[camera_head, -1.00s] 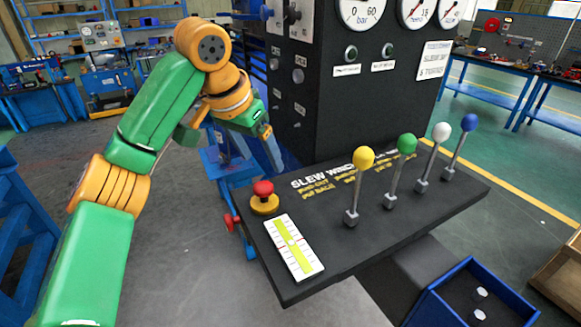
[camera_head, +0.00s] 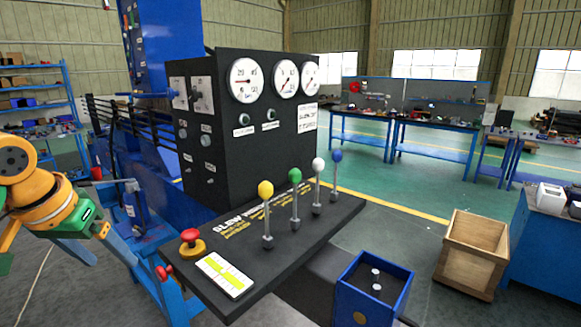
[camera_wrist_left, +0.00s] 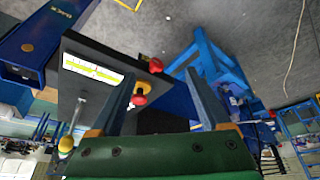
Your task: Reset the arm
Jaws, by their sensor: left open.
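My left gripper (camera_head: 113,260) is at the left edge of the head view, its green and orange body beside the control console. Its two fingers are apart and nothing is between them. In the left wrist view, its fingers (camera_wrist_left: 165,78) stand spread, with the console beyond them. The black console desk (camera_head: 225,297) carries a yellow (camera_head: 265,189), a green (camera_head: 295,175), a white (camera_head: 318,164) and a blue lever (camera_head: 336,155), all roughly upright. A red mushroom button (camera_head: 190,236) sits at the desk's left end. My right gripper is out of view.
The black gauge cabinet (camera_head: 240,155) rises behind the desk. A red knob (camera_head: 164,272) sticks out at the desk's left side. A blue open box (camera_head: 372,290) and a wooden crate (camera_head: 473,255) stand to the right. Workbenches (camera_head: 430,127) line the back, with open green floor before them.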

